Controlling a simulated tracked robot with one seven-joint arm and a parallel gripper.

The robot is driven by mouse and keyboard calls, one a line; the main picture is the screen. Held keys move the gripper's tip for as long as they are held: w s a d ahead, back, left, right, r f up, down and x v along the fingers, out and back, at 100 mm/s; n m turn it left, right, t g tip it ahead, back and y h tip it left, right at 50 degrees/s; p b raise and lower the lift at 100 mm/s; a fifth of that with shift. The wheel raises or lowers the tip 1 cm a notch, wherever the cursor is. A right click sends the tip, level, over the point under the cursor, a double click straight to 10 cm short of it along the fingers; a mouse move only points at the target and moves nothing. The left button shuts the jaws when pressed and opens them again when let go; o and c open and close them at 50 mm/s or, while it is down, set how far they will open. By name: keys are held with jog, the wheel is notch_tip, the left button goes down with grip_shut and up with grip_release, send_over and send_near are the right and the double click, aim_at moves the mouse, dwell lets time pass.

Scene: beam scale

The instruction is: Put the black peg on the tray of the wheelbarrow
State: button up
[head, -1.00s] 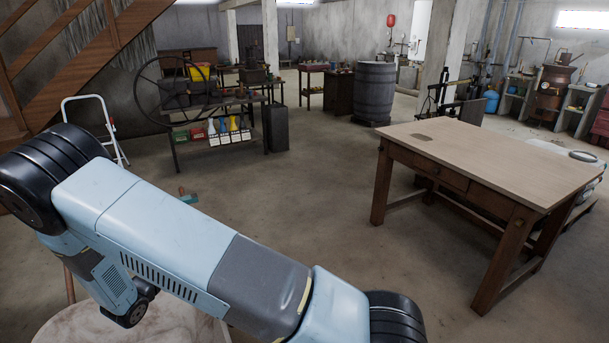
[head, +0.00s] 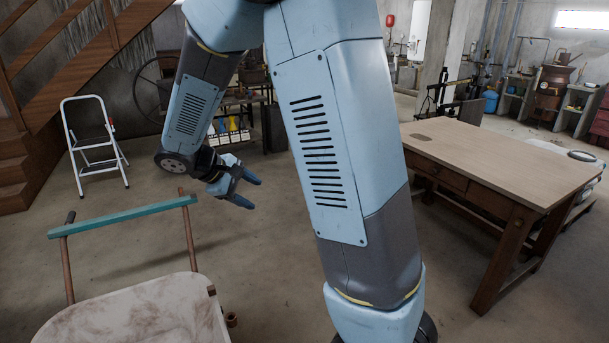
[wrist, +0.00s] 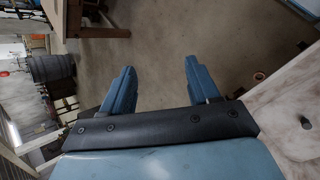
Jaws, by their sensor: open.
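The wheelbarrow's pale, stained tray (head: 130,312) is at the lower left of the head view, with brown handles and a teal crossbar (head: 122,217) behind it. The tray (wrist: 288,105) also shows at the right of the wrist view. In the wrist view, nothing shows between the fingers of my gripper (wrist: 160,66). My arm hides the middle of the head view.
A wooden table (head: 500,160) stands at the right. A white step stool (head: 93,145) stands at the left by the wooden stairs. A small reddish-brown ring-shaped thing (head: 231,319) is beside the tray. Bare floor lies between the tray and the table.

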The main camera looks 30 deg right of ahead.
jog(key=s+d+r+m+t+y, duration=0.2)
jog(key=s+r+m+y, duration=0.2)
jog(key=s+r, duration=0.3)
jog(key=s+d+r+m+t+y, duration=0.2)
jog(key=s+r+m+y, duration=0.2)
jog(key=s, duration=1.1)
notch_tip(320, 180, up, 3)
jog(key=shift+s+y, duration=0.3)
